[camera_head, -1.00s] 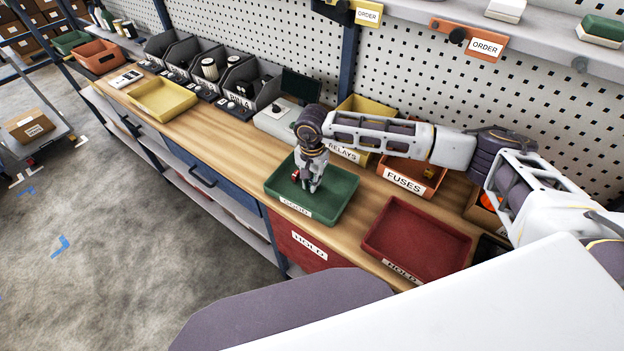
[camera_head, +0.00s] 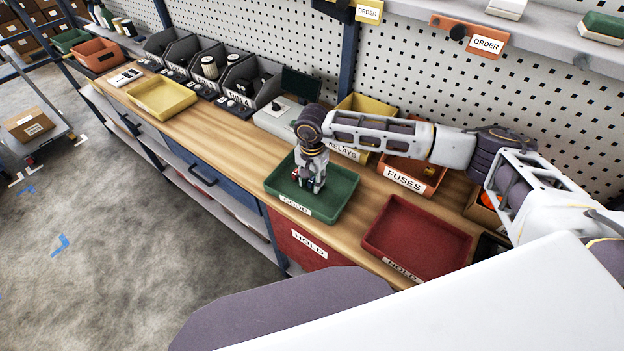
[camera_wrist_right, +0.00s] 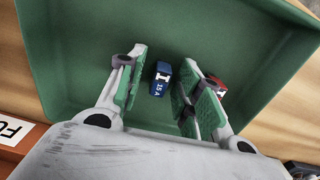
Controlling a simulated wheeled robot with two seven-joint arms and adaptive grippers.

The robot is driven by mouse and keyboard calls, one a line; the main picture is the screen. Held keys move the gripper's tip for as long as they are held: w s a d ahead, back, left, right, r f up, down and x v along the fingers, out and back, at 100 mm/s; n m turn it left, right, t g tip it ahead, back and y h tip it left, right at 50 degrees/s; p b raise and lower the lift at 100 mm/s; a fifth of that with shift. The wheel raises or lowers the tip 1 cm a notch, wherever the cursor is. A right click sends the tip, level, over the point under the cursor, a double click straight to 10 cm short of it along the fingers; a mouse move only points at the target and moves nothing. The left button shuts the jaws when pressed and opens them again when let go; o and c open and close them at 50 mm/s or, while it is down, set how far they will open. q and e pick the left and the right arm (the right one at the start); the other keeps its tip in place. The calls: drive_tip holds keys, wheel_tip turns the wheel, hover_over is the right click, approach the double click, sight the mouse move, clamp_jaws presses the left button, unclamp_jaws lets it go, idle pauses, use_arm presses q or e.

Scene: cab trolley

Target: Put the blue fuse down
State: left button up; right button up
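The blue fuse (camera_wrist_right: 161,78), marked 15 A, lies on the floor of the green tray labelled GOOD (camera_head: 345,195). In the right wrist view it is between the two green-padded fingers of my right gripper (camera_wrist_right: 164,84), with a gap on each side. That gripper is open and low inside the tray; it also shows in the head view (camera_head: 311,187). In the head view I cannot make out the blue fuse by the fingers. My left gripper is not in view.
A red fuse (camera_wrist_right: 218,86) lies in the same tray, close beside the right-hand finger. A red HOLD tray (camera_head: 425,236) stands to the right, with the FUSES bin (camera_head: 407,183) and yellow RELAYS bin (camera_head: 345,153) behind. Bare bench (camera_head: 215,128) lies to the left.

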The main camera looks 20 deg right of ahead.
sight(312, 179)
drive_tip(key=shift+r, duration=0.15)
wheel_tip(312, 179, up, 12)
drive_tip(key=b, duration=0.2)
idle(0.5)
idle(0.7)
